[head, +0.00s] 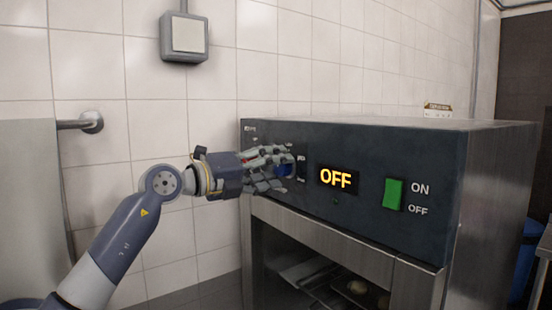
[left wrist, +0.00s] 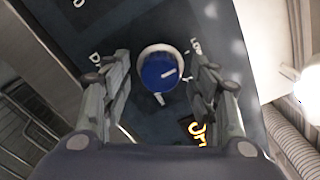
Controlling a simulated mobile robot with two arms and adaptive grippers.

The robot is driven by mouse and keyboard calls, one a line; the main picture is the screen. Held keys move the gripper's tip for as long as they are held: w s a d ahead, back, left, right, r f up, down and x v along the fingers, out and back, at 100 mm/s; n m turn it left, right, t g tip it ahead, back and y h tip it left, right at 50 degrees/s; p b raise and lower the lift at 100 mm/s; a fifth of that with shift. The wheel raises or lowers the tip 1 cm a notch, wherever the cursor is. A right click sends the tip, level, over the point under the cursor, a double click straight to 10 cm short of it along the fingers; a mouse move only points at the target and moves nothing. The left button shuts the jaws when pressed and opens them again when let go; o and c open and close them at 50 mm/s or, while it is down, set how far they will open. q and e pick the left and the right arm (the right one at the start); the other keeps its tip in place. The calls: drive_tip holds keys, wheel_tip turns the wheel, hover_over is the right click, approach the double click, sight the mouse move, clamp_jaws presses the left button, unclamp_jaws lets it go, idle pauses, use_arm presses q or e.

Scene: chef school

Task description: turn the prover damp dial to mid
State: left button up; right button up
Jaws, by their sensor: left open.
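The prover (head: 370,150) is a dark-fronted steel cabinet on the right of the head view. Its damp dial (left wrist: 160,70) is a round blue knob with a pale rim and a white pointer mark, seen in the left wrist view. In the head view the dial (head: 286,165) is mostly hidden by my left gripper. My left gripper (head: 283,168) is open, its fingers on either side of the dial; whether they touch it I cannot tell. The display (head: 338,179) reads OFF in orange. My right gripper is out of view.
A green switch (head: 393,194) marked ON and OFF sits right of the display. The open chamber below holds racks with pale rounds (head: 357,287). A grey wall box (head: 184,36) and a rail end (head: 92,122) are on the tiled wall.

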use_arm(q)
drive_tip(key=shift+w+d, duration=0.3)
drive_tip(key=shift+d, duration=0.05)
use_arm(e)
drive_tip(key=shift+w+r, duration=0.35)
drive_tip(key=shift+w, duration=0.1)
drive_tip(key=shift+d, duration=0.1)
use_arm(q)
drive_tip(key=c, duration=1.1)
drive_tip(key=shift+o, duration=0.2)
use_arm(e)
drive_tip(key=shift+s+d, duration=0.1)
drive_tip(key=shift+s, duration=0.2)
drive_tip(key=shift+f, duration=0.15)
